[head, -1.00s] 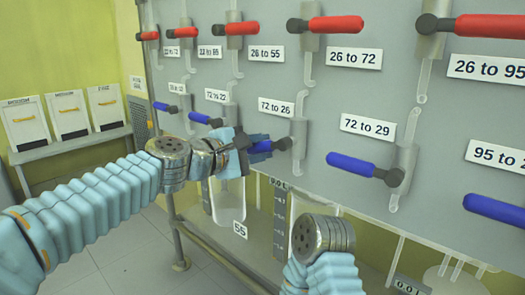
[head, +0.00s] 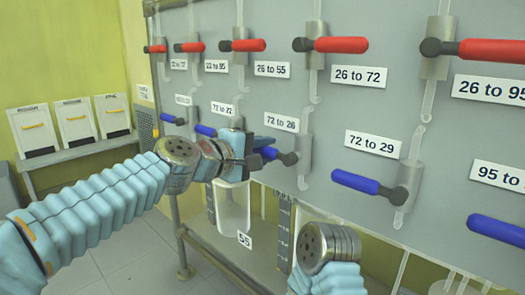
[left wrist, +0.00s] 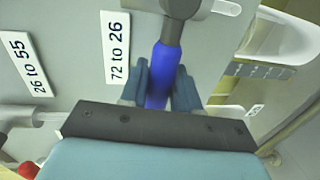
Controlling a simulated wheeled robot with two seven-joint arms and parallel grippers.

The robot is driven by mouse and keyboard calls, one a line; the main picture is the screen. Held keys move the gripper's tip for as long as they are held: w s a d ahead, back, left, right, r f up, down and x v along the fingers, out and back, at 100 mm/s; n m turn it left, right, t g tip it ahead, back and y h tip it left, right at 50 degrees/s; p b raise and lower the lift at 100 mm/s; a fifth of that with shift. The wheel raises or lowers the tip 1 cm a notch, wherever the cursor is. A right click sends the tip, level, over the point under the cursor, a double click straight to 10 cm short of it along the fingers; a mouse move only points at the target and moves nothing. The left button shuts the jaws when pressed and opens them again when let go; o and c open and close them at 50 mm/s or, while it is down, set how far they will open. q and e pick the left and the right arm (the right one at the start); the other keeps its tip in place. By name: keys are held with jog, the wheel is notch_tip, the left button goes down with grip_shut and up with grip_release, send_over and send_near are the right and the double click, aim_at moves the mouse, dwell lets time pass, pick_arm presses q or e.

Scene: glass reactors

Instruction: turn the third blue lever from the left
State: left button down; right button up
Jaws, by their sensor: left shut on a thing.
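The third blue lever (head: 270,153) from the left is on the grey panel, by the label 72 to 26 (head: 282,121). My left gripper (head: 259,152) reaches it from the left and is shut on its blue handle. In the left wrist view the lever (left wrist: 163,72) lies between the two dark fingers of my left gripper (left wrist: 160,82), with its grey pivot beyond them. The gripper partly hides the handle in the head view. My right gripper is not in view.
Blue levers stand on both sides: one (head: 206,130) close to the left and one (head: 355,182) to the right. A row of red levers (head: 340,44) runs above. A glass vessel (head: 233,208) hangs below my left gripper. White bins (head: 73,121) stand at the far left.

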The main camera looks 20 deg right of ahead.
pick_arm(q)
jog(key=c, duration=0.9)
grip_release()
jog(key=shift+c, duration=0.2)
jog(key=b+v, duration=0.2)
jog(key=v, duration=1.2)
